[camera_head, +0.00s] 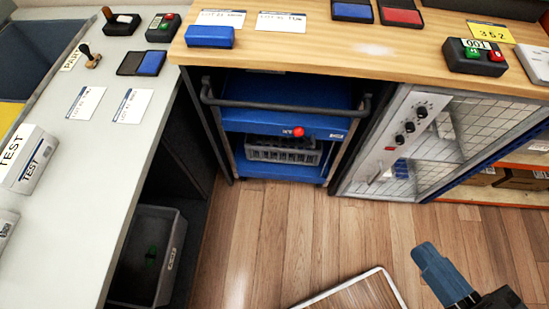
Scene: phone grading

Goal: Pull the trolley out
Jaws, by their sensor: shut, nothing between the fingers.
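The blue trolley (262,121) stands in the bay under the wooden counter, in the head view. Its dark handle bar (275,106) runs across the front, just below the counter edge. A red knob (298,131) sits on its front. A grey slotted rack (270,151) is on its lower level. The back of the trolley is hidden in the shade under the counter. My gripper (424,252) is at the lower right, over the wooden floor. It is shut and empty, well apart from the handle bar.
A metal cabinet (384,158) with black knobs and a grid door stands right of the trolley. The white counter (117,145) is on the left, with a dark bin (150,250) beneath it. A pale-edged board (362,292) shows at the bottom. Floor before the trolley is clear.

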